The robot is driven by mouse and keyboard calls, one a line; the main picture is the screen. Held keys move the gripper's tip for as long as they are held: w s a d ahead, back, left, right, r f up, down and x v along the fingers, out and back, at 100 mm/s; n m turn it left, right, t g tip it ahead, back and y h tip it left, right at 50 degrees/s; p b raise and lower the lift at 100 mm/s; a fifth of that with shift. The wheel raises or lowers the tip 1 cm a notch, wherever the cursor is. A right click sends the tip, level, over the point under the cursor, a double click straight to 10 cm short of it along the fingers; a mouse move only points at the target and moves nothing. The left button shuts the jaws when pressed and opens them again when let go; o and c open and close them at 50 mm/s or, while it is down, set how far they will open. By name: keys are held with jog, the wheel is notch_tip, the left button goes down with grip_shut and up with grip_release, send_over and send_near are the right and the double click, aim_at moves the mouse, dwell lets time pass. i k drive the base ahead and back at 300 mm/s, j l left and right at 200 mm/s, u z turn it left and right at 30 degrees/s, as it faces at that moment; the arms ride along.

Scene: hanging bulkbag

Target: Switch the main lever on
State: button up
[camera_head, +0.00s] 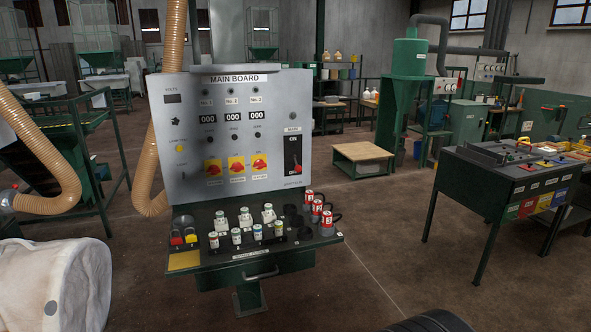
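The main board (232,130) is a grey upright panel on a dark green stand, in the middle left of the head view. The main lever (296,168) is on the right side of the panel, under a small label. Its red handle sits at the lower end of a black plate (292,147). The small lettering on the plate is too small to read. My gripper is not in view, and nothing visible touches the lever.
A shelf (255,255) below holds plugs and sockets. A white fabric-like object (55,285) fills the lower left. A dark ribbed object (432,322) is at the bottom edge. Floor right of the stand is clear.

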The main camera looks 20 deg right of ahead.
aim_at(297, 168)
jog(key=i+l, duration=1)
jog(key=i, duration=0.15)
jog(key=i+l, duration=0.95)
jog(key=i, duration=0.15)
